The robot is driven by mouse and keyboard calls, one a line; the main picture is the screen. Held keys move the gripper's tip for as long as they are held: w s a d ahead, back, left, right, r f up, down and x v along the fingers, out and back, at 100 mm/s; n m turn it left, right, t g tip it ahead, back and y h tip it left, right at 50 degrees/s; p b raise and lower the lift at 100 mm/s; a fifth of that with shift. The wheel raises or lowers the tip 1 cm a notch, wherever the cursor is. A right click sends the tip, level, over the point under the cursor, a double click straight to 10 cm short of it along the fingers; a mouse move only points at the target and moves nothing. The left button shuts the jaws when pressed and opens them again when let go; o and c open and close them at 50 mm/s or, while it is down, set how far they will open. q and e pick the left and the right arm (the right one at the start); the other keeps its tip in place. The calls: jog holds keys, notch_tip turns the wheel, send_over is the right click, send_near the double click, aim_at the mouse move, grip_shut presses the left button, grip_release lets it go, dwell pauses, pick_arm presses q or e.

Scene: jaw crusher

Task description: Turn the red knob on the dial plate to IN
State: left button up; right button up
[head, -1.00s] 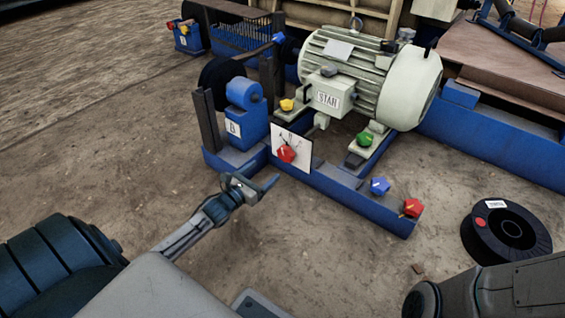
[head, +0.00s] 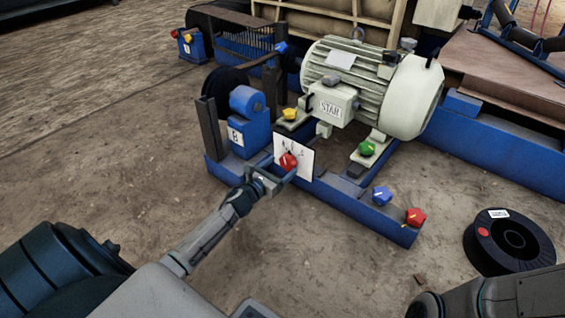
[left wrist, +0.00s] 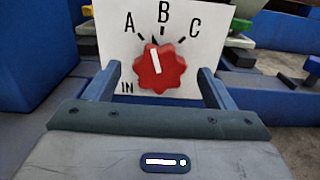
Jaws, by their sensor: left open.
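The red knob (head: 288,161) sits on the white dial plate (head: 307,165) at the blue frame's front. In the left wrist view the knob (left wrist: 160,70) has a white pointer line tilted slightly left of straight up, between the A and B marks. The plate (left wrist: 205,22) reads A, B, C across the top and IN at lower left. My left gripper (head: 271,182) is open just in front of the knob. In the left wrist view its fingers (left wrist: 157,88) flank the knob left and right with gaps; contact is not visible. My right gripper is out of view.
Other knobs, green (head: 367,148), blue (head: 382,195), red (head: 415,217) and yellow (head: 290,114), sit around the blue frame (head: 355,207). A large motor (head: 385,85) stands behind. A black reel (head: 512,240) lies at right.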

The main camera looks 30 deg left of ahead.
pick_arm(q)
jog(key=shift+w+d+f, duration=0.1)
jog(key=shift+w, duration=0.8)
jog(key=c, duration=1)
